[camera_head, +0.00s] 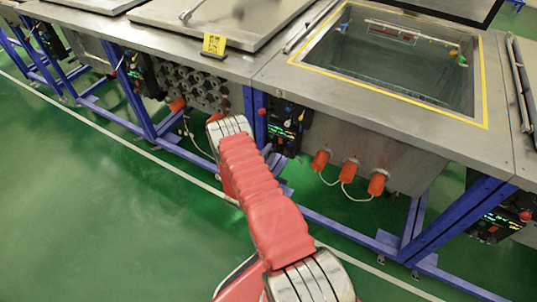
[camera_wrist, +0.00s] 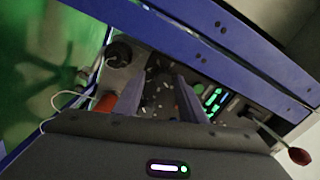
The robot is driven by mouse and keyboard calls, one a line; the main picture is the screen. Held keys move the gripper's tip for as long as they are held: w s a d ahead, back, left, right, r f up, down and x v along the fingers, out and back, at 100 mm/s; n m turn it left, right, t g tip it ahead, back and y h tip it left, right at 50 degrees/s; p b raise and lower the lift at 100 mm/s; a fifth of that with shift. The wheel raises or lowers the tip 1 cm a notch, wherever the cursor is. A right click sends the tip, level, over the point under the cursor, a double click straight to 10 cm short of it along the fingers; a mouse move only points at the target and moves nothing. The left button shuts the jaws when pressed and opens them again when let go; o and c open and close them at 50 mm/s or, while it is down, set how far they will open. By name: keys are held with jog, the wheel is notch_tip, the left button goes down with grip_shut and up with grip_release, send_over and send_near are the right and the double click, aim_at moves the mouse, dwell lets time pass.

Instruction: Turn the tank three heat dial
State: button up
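In the wrist view, the two fingers of my gripper (camera_wrist: 160,88) stand apart with nothing visibly held between them. They point at a dark control panel (camera_wrist: 212,97) with lit green displays. Small light marks or parts show between the fingers, too blurred to tell whether the heat dial is among them. A dark round part (camera_wrist: 118,52) lies to the left of the fingers. In the head view, my red-sleeved arm reaches toward the tank fronts and its wrist hides the gripper. A control panel with green displays (camera_head: 286,121) is just right of the wrist. No tank number is readable.
An open tank with a yellow border (camera_head: 480,85) is at right. Orange plugs with white cables (camera_head: 349,171) stick out below it. Blue frame legs (camera_head: 455,220) flank the panels. A red knob (camera_wrist: 299,156) shows in the wrist view. The green floor is clear.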

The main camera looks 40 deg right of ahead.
jog(key=shift+r, duration=0.15)
jog(key=shift+a, duration=0.1)
jog(key=v, duration=1.3)
jog(key=shift+a, duration=0.3)
dwell(0.3)
